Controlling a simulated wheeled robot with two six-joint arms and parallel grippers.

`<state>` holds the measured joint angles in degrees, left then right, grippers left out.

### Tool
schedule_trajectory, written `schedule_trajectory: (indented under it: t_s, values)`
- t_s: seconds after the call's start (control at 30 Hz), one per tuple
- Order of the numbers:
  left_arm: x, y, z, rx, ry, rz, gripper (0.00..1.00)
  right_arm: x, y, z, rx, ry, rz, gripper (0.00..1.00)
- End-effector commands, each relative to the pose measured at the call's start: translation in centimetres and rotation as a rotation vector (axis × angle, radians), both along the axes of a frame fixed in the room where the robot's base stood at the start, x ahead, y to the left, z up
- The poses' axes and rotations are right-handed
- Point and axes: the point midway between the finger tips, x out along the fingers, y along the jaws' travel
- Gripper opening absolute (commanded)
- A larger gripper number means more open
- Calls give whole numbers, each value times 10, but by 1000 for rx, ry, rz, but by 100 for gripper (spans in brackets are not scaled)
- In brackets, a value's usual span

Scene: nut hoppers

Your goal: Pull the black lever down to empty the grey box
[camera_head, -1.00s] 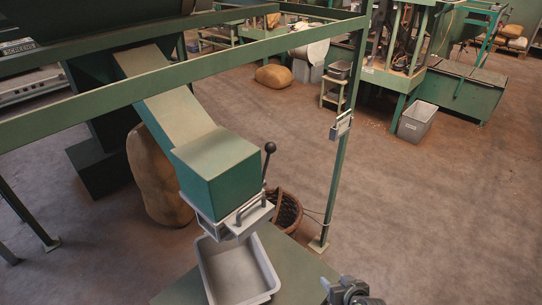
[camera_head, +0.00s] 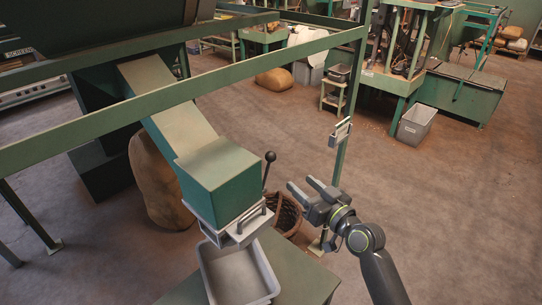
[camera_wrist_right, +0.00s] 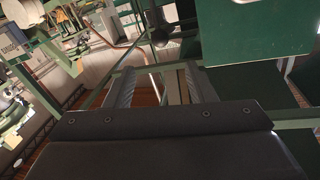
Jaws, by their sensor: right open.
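The black lever (camera_head: 268,170) stands upright with a round knob on top, at the right side of the green hopper chute (camera_head: 222,181). Below the chute's outlet, the grey box (camera_head: 238,277) sits on a green table; its visible inside looks empty. My right gripper (camera_head: 300,189) is open and empty, to the right of the lever and apart from it, fingers pointing left toward it. In the right wrist view, the two fingers (camera_wrist_right: 160,87) are spread, with the green chute (camera_wrist_right: 255,30) at upper right. A dark round shape at the top there may be the lever's knob. My left gripper is not seen.
A wicker basket (camera_head: 287,214) stands on the floor behind the table (camera_head: 305,271), partly hidden by my gripper. A green frame post (camera_head: 343,160) rises behind my gripper. A brown sack (camera_head: 160,180) leans left of the chute. Open floor lies to the right.

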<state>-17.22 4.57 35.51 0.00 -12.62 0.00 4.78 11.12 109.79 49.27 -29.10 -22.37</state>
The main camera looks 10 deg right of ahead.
Motion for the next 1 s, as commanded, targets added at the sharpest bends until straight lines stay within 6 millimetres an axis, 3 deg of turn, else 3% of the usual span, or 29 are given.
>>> schedule_trajectory:
  t_s: [0.6, 1.0]
  values:
    - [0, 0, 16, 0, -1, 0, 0, 100, 41, 1, 2, 1, 0, 50]
    - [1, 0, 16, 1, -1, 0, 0, 135, 55, 0, 1, 1, 0, 50]
